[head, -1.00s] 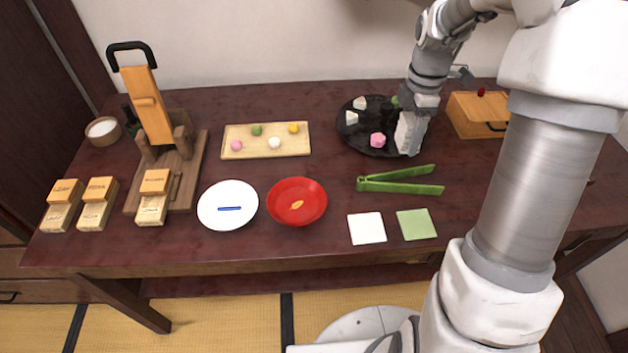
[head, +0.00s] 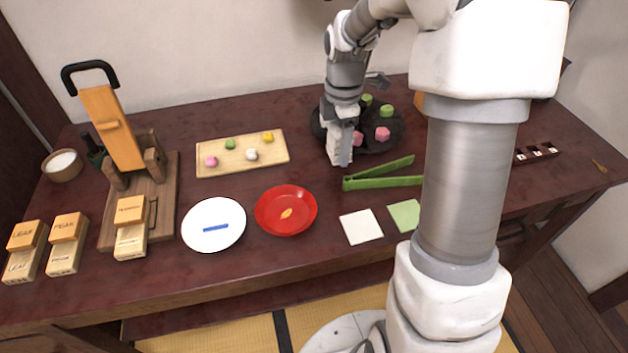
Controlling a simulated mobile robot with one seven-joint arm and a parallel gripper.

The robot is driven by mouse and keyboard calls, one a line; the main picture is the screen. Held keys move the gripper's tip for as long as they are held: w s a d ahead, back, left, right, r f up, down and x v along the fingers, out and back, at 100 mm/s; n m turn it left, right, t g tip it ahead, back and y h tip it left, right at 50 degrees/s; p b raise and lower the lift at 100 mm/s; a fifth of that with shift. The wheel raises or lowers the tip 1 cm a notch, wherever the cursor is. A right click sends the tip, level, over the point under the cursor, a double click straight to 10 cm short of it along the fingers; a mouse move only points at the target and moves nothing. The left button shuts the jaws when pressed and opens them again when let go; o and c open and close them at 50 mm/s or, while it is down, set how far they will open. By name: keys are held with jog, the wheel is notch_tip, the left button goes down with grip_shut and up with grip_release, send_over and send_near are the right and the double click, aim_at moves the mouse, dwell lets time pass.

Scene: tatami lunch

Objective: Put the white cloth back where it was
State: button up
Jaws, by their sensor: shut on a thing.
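The white cloth (head: 362,227) lies flat on the table near the front edge, just left of the green cloth (head: 404,215). It is a small square and nothing touches it. My gripper (head: 340,158) points down beside the left rim of the black round plate (head: 398,140), behind the tongs and well away from the white cloth. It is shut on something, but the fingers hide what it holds.
Green tongs (head: 378,183) lie between my gripper and the cloths. A red dish (head: 286,210) and a white plate (head: 213,225) stand to the left. A wooden tray (head: 242,155) holds small sweets. Pink and green pieces sit on the black plate. Bare table lies around the tongs.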

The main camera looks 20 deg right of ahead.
jog(key=b, duration=0.2)
send_over(315, 185)
notch_tip(315, 185, down, 3)
jog(key=shift+f, duration=0.2)
jog(key=shift+f+b, duration=0.65)
jog(key=shift+f, duration=1.35)
jog(key=shift+f, duration=0.2)
jog(key=o, duration=1.3)
jog(key=shift+r, duration=0.2)
